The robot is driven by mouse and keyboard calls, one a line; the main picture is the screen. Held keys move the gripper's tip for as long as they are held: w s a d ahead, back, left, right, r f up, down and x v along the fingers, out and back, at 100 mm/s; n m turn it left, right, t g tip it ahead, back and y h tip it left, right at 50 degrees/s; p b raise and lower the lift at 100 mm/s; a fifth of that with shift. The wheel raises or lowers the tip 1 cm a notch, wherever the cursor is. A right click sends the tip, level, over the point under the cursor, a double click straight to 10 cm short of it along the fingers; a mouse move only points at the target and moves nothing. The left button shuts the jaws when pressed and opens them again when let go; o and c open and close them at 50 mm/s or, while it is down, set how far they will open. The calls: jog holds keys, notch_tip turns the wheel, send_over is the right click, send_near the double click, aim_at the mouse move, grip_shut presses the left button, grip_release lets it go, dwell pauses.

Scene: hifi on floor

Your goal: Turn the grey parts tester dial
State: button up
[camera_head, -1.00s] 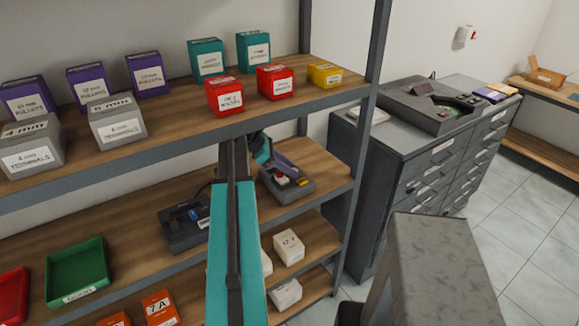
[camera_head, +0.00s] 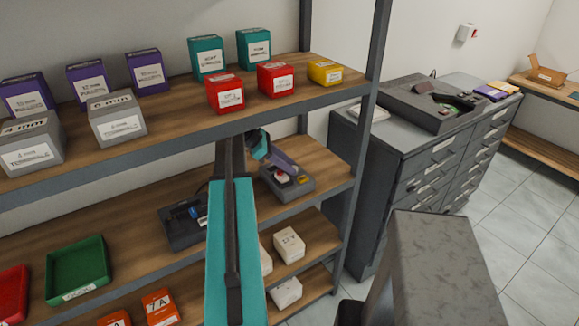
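A small grey device (camera_head: 299,188) with a red button and a yellow part sits on the middle shelf at the right. A second dark device (camera_head: 178,233) with a blue part on top stands to its left, partly behind my arm. I cannot make out which one is the parts tester, and no dial is clear. My gripper (camera_head: 272,155) is at the end of my teal arm, above and at the back left of the device with the red button. It is small and partly hidden, so its fingers cannot be told open or shut.
The upper shelf (camera_head: 180,115) with several labelled boxes lies above my gripper. A shelf post (camera_head: 362,130) stands to the right. A green tray (camera_head: 78,268) is at lower left. A grey drawer cabinet (camera_head: 400,165) carries a larger machine (camera_head: 430,105).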

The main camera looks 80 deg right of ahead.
jog(key=shift+b+v, duration=0.8)
jog(key=shift+v, duration=2.3)
jog(key=shift+s, duration=0.1)
